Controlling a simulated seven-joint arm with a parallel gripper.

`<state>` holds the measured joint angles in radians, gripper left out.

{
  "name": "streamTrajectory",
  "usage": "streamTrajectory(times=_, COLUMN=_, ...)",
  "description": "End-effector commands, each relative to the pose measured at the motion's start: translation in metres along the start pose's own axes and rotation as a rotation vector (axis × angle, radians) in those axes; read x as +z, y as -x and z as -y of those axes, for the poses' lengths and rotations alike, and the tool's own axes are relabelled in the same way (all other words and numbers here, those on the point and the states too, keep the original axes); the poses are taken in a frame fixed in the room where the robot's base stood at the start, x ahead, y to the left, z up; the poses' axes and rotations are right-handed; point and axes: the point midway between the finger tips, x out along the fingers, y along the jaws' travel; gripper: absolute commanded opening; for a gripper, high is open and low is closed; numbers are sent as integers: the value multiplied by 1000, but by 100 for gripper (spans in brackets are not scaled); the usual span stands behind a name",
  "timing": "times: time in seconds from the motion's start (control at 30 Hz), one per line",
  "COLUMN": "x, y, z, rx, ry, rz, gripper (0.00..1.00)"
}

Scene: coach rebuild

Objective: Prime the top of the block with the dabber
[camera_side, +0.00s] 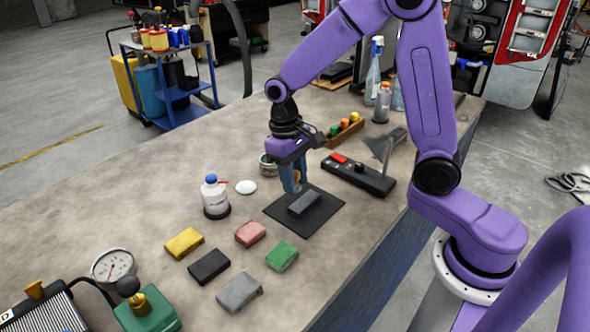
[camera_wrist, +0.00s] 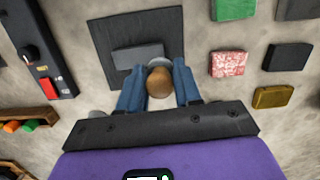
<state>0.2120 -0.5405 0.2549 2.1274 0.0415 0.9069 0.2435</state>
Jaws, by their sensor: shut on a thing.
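The block (camera_side: 305,203) is a dark grey slab lying on a black square mat (camera_side: 324,207). In the wrist view the block (camera_wrist: 128,59) lies on the mat (camera_wrist: 110,32), partly overlapped by the dabber. The dabber has a rounded brown handle (camera_wrist: 159,88) and a pale round end (camera_wrist: 160,63). My gripper (camera_side: 293,184) has blue fingers shut on the dabber, just beside and over the block's far end. In the wrist view my gripper (camera_wrist: 160,76) has one finger on each side of the handle. I cannot tell whether the pad touches the block.
A white bottle with a blue cap (camera_side: 214,198), a white round piece (camera_side: 246,187) and a tin (camera_side: 267,167) stand left of the mat. A control box (camera_side: 370,182) lies to the right. Several coloured pads, including a green one (camera_side: 282,256), lie in front.

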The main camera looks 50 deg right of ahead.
Motion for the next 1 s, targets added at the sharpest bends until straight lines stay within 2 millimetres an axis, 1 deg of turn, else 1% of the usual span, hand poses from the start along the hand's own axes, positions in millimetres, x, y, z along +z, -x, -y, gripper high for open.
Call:
streamTrajectory(times=0.1, x=-1, y=-12, z=0, rx=1, ry=0, rz=2, gripper=9)
streamTrajectory(times=0.57, x=-8, y=-53, z=0, rx=1, ry=1, rz=2, gripper=9)
streamTrajectory(times=0.63, x=-9, y=-66, z=0, rx=1, ry=0, rz=5, gripper=9)
streamTrajectory(times=0.67, x=-10, y=-58, z=-5, rx=-1, ry=-2, rz=-3, gripper=6)
streamTrajectory(times=0.7, x=-9, y=-57, z=-9, rx=-1, ry=-4, rz=-3, gripper=6)
streamTrajectory(times=0.87, x=-9, y=-64, z=-23, rx=0, ry=-3, rz=2, gripper=5)
streamTrajectory(times=1.0, x=-9, y=-62, z=-36, rx=0, ry=-2, rz=-1, gripper=5)
